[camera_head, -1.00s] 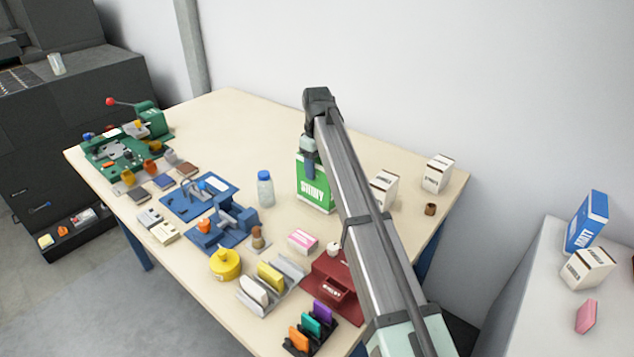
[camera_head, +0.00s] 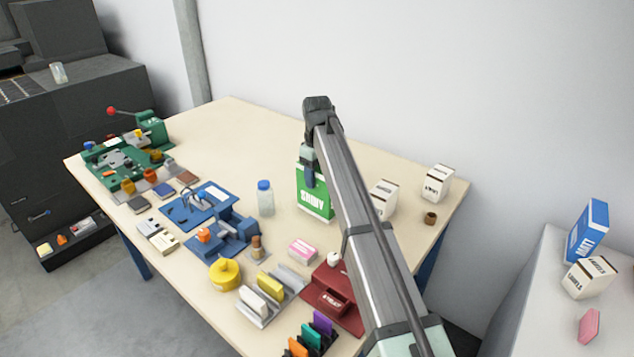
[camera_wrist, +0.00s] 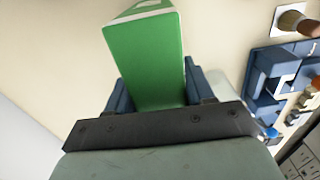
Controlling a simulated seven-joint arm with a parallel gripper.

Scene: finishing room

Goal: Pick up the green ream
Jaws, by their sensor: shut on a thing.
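The green ream (camera_head: 314,200) is a green and white pack with white lettering, standing upright toward the back middle of the table in the head view. In the wrist view the green ream (camera_wrist: 148,62) fills the space between the two blue fingers of my gripper (camera_wrist: 152,92). My gripper (camera_head: 309,170) is shut on its upper part. In the head view the arm covers part of the gripper and the far finger is hidden. I cannot tell from these views whether the ream's base touches the table.
A clear bottle with a blue cap (camera_head: 265,198) stands left of the ream. White boxes (camera_head: 384,198) stand to the right, behind my arm. The table's back left is clear.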

